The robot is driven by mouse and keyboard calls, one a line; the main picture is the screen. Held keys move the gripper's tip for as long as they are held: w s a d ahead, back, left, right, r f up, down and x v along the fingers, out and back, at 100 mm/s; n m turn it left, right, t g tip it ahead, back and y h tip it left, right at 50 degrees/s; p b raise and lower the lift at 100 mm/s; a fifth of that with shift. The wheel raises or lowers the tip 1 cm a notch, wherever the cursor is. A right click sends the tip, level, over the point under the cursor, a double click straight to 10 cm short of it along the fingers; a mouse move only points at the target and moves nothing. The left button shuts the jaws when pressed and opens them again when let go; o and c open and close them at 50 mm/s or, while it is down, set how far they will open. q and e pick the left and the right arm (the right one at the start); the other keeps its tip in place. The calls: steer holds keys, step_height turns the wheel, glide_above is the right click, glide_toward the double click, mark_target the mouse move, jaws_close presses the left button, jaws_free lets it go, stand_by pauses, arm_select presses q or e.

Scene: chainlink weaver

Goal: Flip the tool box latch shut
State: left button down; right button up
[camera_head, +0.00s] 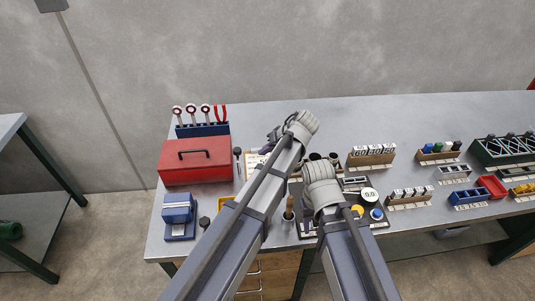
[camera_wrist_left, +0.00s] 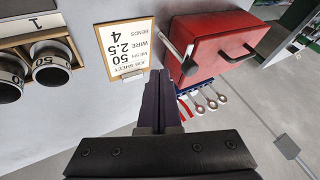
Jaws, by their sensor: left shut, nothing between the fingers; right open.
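The red tool box (camera_head: 197,164) stands at the left part of the bench with its lid down and a black handle on top. It also shows in the left wrist view (camera_wrist_left: 215,45). A small grey lever (camera_wrist_left: 188,57) shows at the box's near side there; I cannot tell for sure whether it is the latch. In the head view a dark-knobbed lever (camera_head: 238,153) stands just right of the box. My left gripper (camera_head: 270,139) is right of the box, apart from it; its fingers (camera_wrist_left: 160,76) are together and empty. My right gripper is hidden behind its arm.
A rack of wrenches and red pliers (camera_head: 202,129) stands behind the box. A blue device (camera_head: 179,213) sits in front of it. A job sheet card (camera_wrist_left: 127,47) lies near the left gripper. My two arms cover the bench's middle. Several holders and trays fill the right.

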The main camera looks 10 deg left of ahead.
arm_select(q)
steer(key=a+f+b, duration=0.3)
steer(key=a+f, duration=0.1)
steer(key=a, duration=0.2)
steer(key=shift+a, duration=0.4)
steer(key=shift+f, duration=0.1)
